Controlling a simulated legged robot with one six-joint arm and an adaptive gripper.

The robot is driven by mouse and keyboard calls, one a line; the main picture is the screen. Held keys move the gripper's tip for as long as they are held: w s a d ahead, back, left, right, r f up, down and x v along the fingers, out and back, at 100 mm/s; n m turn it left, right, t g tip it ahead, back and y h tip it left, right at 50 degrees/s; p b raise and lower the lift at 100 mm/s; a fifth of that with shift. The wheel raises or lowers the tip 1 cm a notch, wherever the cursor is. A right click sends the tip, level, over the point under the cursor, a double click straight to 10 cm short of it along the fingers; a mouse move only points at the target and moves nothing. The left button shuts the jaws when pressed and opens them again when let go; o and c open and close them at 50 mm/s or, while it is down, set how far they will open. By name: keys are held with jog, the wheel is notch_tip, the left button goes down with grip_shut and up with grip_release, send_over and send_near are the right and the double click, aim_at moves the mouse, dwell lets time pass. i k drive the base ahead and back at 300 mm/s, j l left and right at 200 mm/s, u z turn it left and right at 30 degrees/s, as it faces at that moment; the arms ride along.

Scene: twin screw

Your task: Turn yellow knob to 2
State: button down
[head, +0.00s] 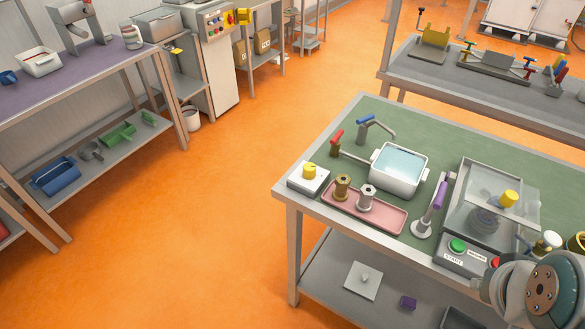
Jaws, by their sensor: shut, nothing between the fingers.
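A yellow knob (309,170) sits on top of a small white box (307,184) at the left front corner of the green-topped table. The knob's pointer and any numbers on the box are too small to read. A second yellow, knob-like piece (509,198) stands at the clear cover on the right of the same table. Part of my arm shows at the lower right corner, well to the right of the white box. My gripper's fingers do not show.
A pink tray (388,223) with two spool-like fittings lies right beside the white box. Behind it are a white basin (398,170) and red- and blue-handled taps. A purple-handled lever (431,207) and a green button box (459,257) stand nearer my arm. Orange floor is free to the left.

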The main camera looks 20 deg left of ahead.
aim_at(309, 168)
jog(key=u, duration=1.15)
